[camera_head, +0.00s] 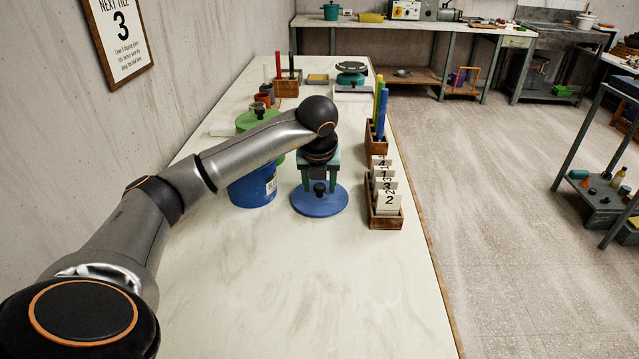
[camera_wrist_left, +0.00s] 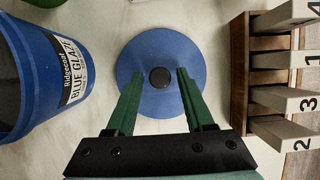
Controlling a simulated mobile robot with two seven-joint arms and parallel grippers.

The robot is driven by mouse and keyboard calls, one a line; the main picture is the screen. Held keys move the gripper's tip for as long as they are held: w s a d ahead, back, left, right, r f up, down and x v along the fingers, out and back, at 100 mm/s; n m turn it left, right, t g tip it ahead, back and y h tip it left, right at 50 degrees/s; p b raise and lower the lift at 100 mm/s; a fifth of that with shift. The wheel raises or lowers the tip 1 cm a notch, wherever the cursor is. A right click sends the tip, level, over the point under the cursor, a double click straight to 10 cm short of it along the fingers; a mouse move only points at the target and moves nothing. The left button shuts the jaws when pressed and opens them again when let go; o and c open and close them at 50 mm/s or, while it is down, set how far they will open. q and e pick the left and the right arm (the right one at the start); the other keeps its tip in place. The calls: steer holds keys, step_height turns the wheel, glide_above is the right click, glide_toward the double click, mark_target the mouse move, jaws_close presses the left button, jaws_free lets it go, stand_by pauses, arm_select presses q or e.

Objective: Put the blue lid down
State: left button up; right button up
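The blue lid (camera_head: 320,205) is a round disc with a black knob. It appears to lie flat on the pale table, right of the blue bucket (camera_head: 252,189). In the left wrist view the lid (camera_wrist_left: 196,52) shows under the fingers, with its knob (camera_wrist_left: 160,77) between them. My left gripper (camera_head: 320,186) has green fingers that point down over the lid. In the left wrist view its fingertips (camera_wrist_left: 160,73) stand apart, with a gap on each side of the knob. The bucket (camera_wrist_left: 35,75) is labelled "Blue Glaze" and its top is open. My right gripper is not in view.
A wooden holder with number cards (camera_head: 386,205) stands close right of the lid, near the table edge. Blue and green upright items (camera_head: 380,105) stand behind it. A green-lidded container (camera_head: 257,117) is behind the bucket. The table front (camera_head: 310,290) is clear.

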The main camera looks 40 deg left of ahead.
arm_select(q)
steer(key=shift+o, duration=0.5)
steer(key=shift+r, duration=0.15)
steer(key=shift+r, duration=0.25)
steer(key=p+v, duration=0.1)
steer(key=v, duration=1)
steer(key=shift+r+p, duration=0.3)
steer(key=shift+s+d+f, duration=0.1)
